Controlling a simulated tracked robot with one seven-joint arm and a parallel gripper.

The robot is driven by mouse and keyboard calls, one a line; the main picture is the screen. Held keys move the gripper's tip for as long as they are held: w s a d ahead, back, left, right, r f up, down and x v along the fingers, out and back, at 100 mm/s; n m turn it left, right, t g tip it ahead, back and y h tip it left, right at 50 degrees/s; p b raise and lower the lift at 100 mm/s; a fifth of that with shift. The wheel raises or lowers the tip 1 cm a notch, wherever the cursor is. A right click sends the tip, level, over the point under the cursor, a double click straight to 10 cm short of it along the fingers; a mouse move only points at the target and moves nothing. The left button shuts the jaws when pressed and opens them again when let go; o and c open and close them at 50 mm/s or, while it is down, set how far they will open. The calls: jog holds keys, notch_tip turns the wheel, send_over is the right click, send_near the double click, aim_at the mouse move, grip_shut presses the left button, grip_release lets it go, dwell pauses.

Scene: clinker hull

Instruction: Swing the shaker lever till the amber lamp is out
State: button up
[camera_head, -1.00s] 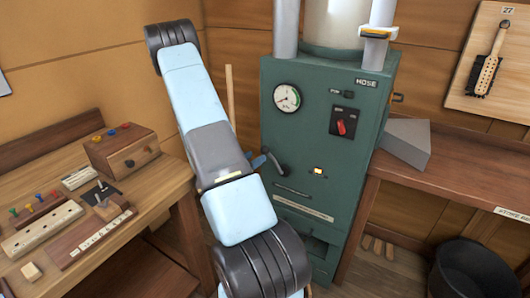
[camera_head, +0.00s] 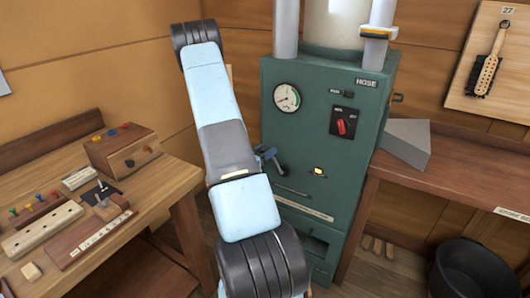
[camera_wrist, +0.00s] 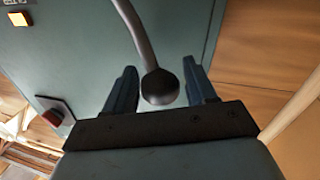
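The shaker lever is a dark bent rod (camera_head: 281,168) on the front of the green cabinet (camera_head: 330,150). In the wrist view its rod (camera_wrist: 138,35) ends in a round dark knob (camera_wrist: 160,87). My gripper (camera_head: 267,155), with blue fingers, is at the lever's end, partly hidden behind my arm. In the wrist view my gripper (camera_wrist: 160,88) is open, with the knob between its fingers and gaps on both sides. The amber lamp (camera_head: 318,171) glows on the cabinet front, right of the lever; it also shows in the wrist view (camera_wrist: 19,18).
The cabinet carries a gauge (camera_head: 287,97) and a red switch (camera_head: 342,127). A wooden bench (camera_head: 160,195) with small boxes and pegs stands left. A shelf (camera_head: 470,180) and a black bucket (camera_head: 472,270) are right. A brush (camera_head: 487,72) hangs on a board.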

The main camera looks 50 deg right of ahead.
grip_shut()
dwell(0.3)
